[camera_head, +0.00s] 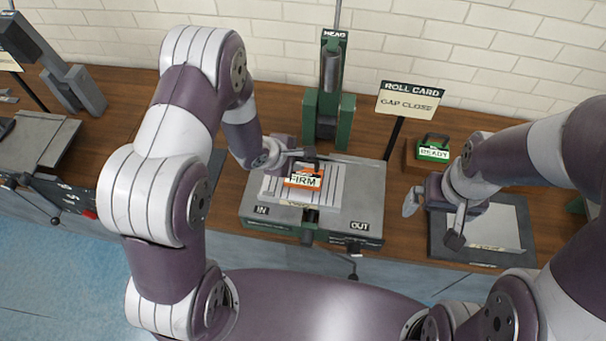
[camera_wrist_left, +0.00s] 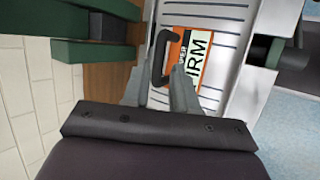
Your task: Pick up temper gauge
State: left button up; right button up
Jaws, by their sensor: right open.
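The temper gauge (camera_head: 303,182) is an orange and white block marked FIRM with a dark handle on top. It sits on the ribbed grey plate of the machine (camera_head: 345,222) marked IN and OUT. In the left wrist view the gauge (camera_wrist_left: 190,58) and its black handle (camera_wrist_left: 158,55) lie just ahead of my fingers. My left gripper (camera_wrist_left: 160,90) is open, its fingers apart, with the handle's near end around the gap between them. Contact cannot be told. In the head view my left gripper (camera_head: 298,156) is beside the handle. My right gripper (camera_head: 434,217) is open and empty over the right-hand tray.
A green post marked HEAD (camera_head: 330,95) stands behind the machine. A ROLL CARD sign (camera_head: 408,102) and a green READY block (camera_head: 433,150) are to its right. A grey tray (camera_head: 490,228) lies under my right gripper. More equipment (camera_head: 45,150) stands at the left.

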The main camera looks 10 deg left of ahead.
aim_at(306, 160)
pick_arm(q)
jog(key=p+x, duration=0.1)
jog(key=x, duration=0.4)
jog(key=shift+r, duration=0.2)
grip_shut()
